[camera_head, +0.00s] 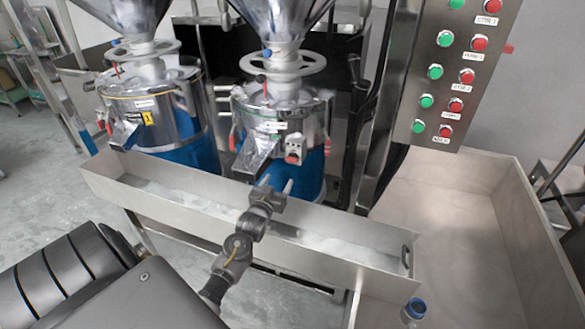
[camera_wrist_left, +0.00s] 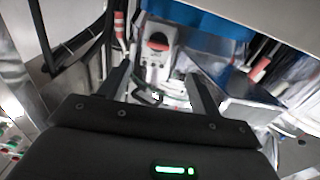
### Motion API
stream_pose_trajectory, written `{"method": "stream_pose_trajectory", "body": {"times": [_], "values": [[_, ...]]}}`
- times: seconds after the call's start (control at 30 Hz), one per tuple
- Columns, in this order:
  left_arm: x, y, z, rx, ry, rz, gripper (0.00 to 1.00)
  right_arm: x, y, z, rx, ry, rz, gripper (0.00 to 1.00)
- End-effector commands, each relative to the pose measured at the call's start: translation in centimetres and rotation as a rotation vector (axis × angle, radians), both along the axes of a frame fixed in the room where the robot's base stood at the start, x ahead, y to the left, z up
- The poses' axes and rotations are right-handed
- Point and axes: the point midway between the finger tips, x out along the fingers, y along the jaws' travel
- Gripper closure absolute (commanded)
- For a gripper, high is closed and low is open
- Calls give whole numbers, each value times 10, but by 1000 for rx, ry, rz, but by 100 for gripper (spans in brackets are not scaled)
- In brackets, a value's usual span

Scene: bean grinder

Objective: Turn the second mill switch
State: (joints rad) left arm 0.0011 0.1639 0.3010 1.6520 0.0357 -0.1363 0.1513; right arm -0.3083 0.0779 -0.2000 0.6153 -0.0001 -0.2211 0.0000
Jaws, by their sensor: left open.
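Two steel grinding mills with blue lower bodies stand side by side in the head view. The left mill (camera_head: 155,105) bears a yellow label with a 1; the right mill (camera_head: 285,112) is the second one. My right gripper is not in view.
A long metal trough (camera_head: 190,197) with white powder runs in front of the mills, beneath my left gripper. A steel chute (camera_head: 257,152) sticks out left of the switch. A panel (camera_head: 455,75) with red and green buttons hangs at right, above a wide tray (camera_head: 470,225).

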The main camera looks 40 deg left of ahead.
Motion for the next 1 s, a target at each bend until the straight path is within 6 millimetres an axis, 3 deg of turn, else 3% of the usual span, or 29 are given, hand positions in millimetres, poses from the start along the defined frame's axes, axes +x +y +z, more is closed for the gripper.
{"method": "stream_pose_trajectory", "body": {"times": [0.27, 0.7, 1.0], "values": [[17, -1, 1, -1, 0, -9, 36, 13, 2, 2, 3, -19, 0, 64], [88, 26, 0, 0, 0, -6, 36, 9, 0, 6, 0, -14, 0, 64], [104, 32, 0, 0, 1, -5, 36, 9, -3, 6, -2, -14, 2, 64]]}}
